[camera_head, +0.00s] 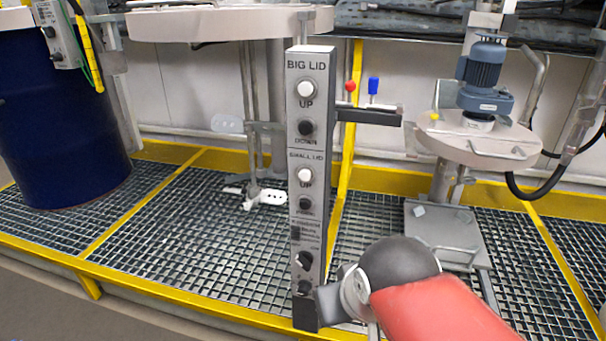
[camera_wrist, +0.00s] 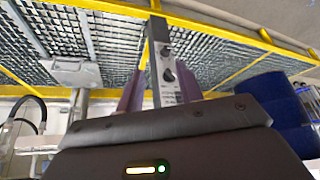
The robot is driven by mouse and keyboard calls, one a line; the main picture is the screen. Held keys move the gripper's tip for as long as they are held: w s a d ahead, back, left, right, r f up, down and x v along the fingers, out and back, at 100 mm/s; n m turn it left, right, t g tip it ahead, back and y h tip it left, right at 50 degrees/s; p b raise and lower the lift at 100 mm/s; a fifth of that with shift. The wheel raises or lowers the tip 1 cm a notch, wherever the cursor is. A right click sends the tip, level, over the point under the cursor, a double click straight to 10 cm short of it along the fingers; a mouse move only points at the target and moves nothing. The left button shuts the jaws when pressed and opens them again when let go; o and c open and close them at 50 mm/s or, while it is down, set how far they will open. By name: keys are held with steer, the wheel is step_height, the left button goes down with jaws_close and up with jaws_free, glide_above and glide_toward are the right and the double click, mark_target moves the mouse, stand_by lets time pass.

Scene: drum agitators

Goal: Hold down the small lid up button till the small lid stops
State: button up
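The grey control post (camera_head: 307,235) stands upright in the head view. Its white small lid UP button (camera_head: 304,175) is uncovered, below the BIG LID buttons and above a black button. The likely small lid (camera_head: 478,139), a pale round disc with a blue motor on top, is raised at the right. My red and dark arm is at the lower right, beside the post's lower part; my fingers cannot be made out there. In the wrist view my gripper (camera_wrist: 160,92) has its two purple fingers apart, with the post, seen upside down, showing between them. Contact with the post cannot be told.
A dark blue drum (camera_head: 60,110) stands at the left on the metal grating (camera_head: 190,225). A larger pale lid (camera_head: 230,22) hangs above. A bracket with red and blue knobs (camera_head: 368,115) sticks out right of the post. Yellow rails edge the grating.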

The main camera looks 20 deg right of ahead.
steer(key=shift+c, duration=0.2)
jaws_close()
stand_by(1.6)
